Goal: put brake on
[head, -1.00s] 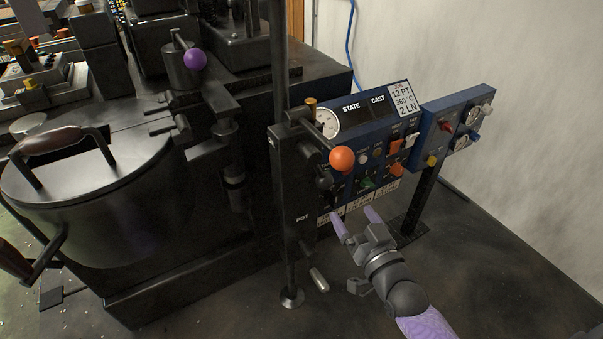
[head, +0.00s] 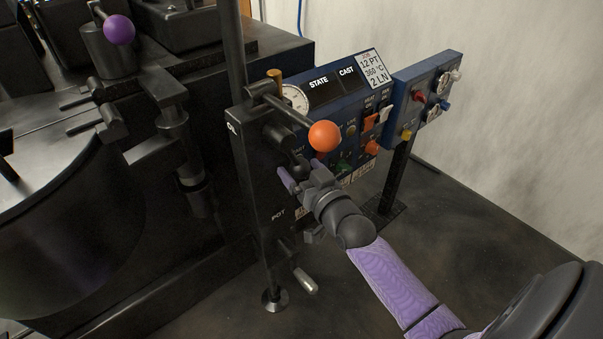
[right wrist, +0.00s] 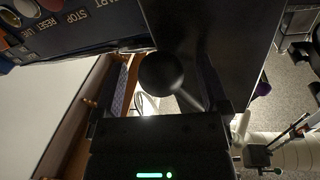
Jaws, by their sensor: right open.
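My right gripper (head: 301,173) is open in front of the black post panel (head: 258,180), beside the blue control box. In the right wrist view a black ball knob (right wrist: 160,73) on a short rod lies between the two spread fingers of the gripper (right wrist: 164,82); the fingers look apart from it. In the head view this dark knob (head: 300,166) is partly hidden by the gripper. An orange ball lever (head: 324,136) sticks out just above the gripper. No readable brake label shows. My left gripper is not in view.
The blue control box (head: 340,88) has buttons, a gauge and a state display. A smaller blue panel (head: 428,95) with knobs stands right of it. A grey handle (head: 305,281) sticks out low on the post. A purple ball lever (head: 119,29) is at upper left. Floor at right is clear.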

